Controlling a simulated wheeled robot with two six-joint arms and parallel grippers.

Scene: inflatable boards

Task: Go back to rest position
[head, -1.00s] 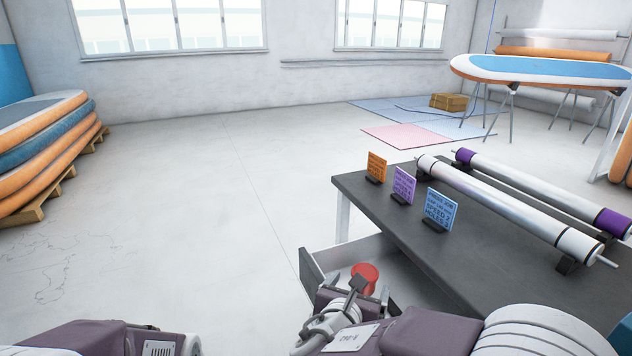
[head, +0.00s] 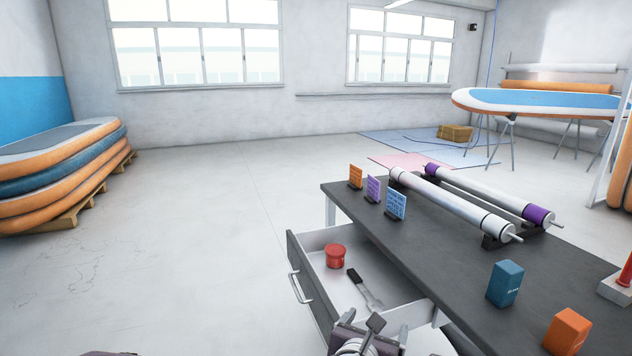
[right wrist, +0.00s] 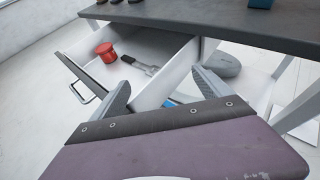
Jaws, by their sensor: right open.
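My right gripper (head: 388,335) shows at the bottom of the head view, in front of the pulled-out drawer (head: 298,240) of the dark table. In the right wrist view its two fingers (right wrist: 162,92) are spread apart with nothing between them. The drawer also shows beyond the fingers in that view (right wrist: 180,75). My left gripper is out of view; only a dark sliver, likely of my left arm, shows at the bottom edge of the head view.
The drawer holds a red jar (head: 335,256) and a grey tool (head: 365,290). The dark table (head: 420,255) carries three small cards, two rollers (head: 455,208), a teal box (head: 505,284) and an orange box (head: 567,332). Stacked boards (head: 60,175) stand at left. Floor between is clear.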

